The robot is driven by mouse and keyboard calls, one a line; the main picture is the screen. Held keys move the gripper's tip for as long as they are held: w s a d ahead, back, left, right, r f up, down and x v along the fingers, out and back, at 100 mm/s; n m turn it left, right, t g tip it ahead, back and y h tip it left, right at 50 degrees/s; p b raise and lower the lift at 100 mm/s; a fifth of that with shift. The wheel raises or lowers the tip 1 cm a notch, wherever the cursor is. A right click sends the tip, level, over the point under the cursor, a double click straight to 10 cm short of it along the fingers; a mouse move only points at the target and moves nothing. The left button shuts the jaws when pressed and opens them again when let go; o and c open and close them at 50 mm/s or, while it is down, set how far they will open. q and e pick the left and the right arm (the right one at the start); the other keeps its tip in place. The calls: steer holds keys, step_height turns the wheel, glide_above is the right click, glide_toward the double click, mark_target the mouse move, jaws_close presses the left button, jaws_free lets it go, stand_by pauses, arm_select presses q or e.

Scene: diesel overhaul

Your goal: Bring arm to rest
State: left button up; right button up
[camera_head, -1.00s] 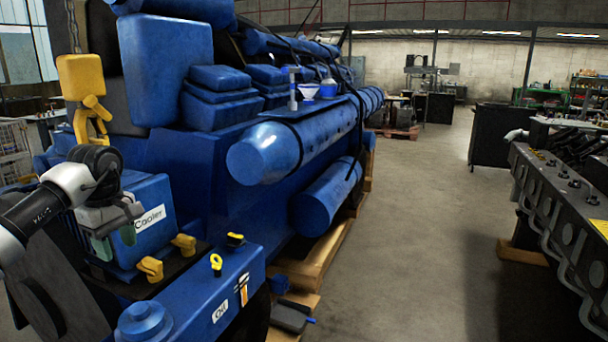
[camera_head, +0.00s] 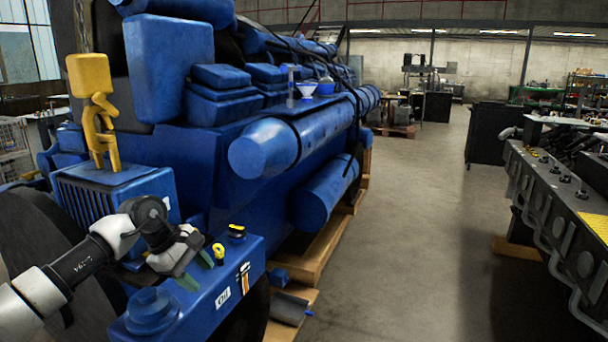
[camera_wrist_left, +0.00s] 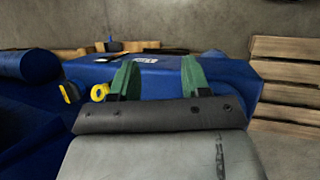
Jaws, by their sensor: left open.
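My left gripper (camera_head: 196,270) is open and empty, just over the blue oil box (camera_head: 222,297) at the lower left of the head view. Its green fingers stand apart in the left wrist view (camera_wrist_left: 158,78), with the blue box top (camera_wrist_left: 160,72) beyond them. My left arm comes in from the lower left, in front of the blue cooler box (camera_head: 95,195), and hides part of it. My right gripper is not in view.
A yellow ring handle (camera_head: 218,253) and a dark cap with yellow (camera_head: 236,231) stand on the oil box close to the gripper. The large blue engine (camera_head: 230,150) fills the left. The floor (camera_head: 420,220) to the right is clear.

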arm_select(q)
steer(key=s+d+n+t+h, duration=0.25)
steer(key=d+n+h, duration=0.3)
steer(key=d, duration=0.45)
steer(key=s+d+n+t+h, duration=0.2)
steer(key=s+d+n+h, duration=0.25)
steer(key=d+h, duration=0.35)
steer(key=s+a+f+m+t+y, duration=0.35)
steer(key=f+m+y, duration=0.2)
steer(key=m, duration=0.55)
steer(key=s+a+f+m+t+y, duration=0.25)
steer(key=a+f+m+y, duration=0.35)
steer(key=m, duration=0.5)
steer(key=s+a+f+m+t+y, duration=0.2)
steer(key=s+a+m+y, duration=0.2)
steer(key=m+y, duration=0.5)
steer(key=s+a+f+n+g+h, duration=0.1)
steer(key=s+a+f+n+g, duration=0.25)
steer(key=s, duration=0.65)
steer(key=s+f+n+g+h, duration=0.1)
steer(key=s+f+n+g, duration=0.1)
steer(key=s+f+g, duration=0.6)
step_height(320, 180, down, 21)
steer(key=s, duration=0.3)
steer(key=s+a+f+g, duration=0.1)
steer(key=s+a+f, duration=0.1)
steer(key=s+f, duration=1.4)
step_height(320, 180, down, 2)
steer(key=shift+s+a+g, duration=0.25)
steer(key=shift+g, duration=0.05)
